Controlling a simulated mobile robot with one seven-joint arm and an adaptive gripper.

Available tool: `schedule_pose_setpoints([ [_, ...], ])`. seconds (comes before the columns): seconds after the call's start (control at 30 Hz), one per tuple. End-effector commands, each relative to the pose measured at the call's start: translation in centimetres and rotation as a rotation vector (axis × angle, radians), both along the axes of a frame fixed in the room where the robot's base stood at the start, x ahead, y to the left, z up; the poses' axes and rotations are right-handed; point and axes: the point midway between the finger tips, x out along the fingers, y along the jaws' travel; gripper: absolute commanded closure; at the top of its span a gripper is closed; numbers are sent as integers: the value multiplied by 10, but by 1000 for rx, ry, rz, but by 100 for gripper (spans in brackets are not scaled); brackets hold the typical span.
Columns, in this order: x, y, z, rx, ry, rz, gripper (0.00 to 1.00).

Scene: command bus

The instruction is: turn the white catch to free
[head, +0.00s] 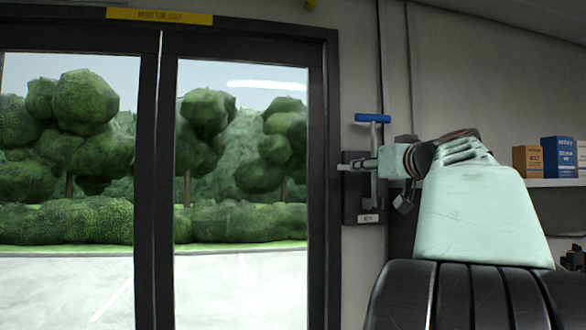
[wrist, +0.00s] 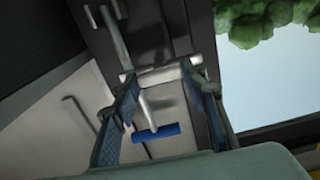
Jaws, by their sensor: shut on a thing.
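The white catch (wrist: 163,73) is a pale bar in the wrist view, lying across between the two blue-grey fingertips. My gripper (wrist: 160,80) has one finger at each end of it and is shut on it. In the head view my gripper (head: 362,164) reaches in from the right to the dark lock plate (head: 352,212) beside the door; the catch is mostly hidden there. A lever with a blue handle (head: 372,118) stands upright above my gripper. The blue handle also shows in the wrist view (wrist: 156,133), between the fingers and nearer to my palm in the picture.
Glass double doors (head: 240,150) with dark frames fill the left, under a yellow sign (head: 160,16). A small padlock-like piece (head: 403,204) hangs just right of the plate. A shelf (head: 555,183) with boxes is at the right.

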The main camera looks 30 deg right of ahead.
Motion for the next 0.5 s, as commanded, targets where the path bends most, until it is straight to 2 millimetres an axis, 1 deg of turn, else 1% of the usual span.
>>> schedule_pose_setpoints([
  [0.27, 0, 0, 0, 136, -45, -1, 84],
  [0.5, 0, -1, 0, 343, -111, 0, 84],
])
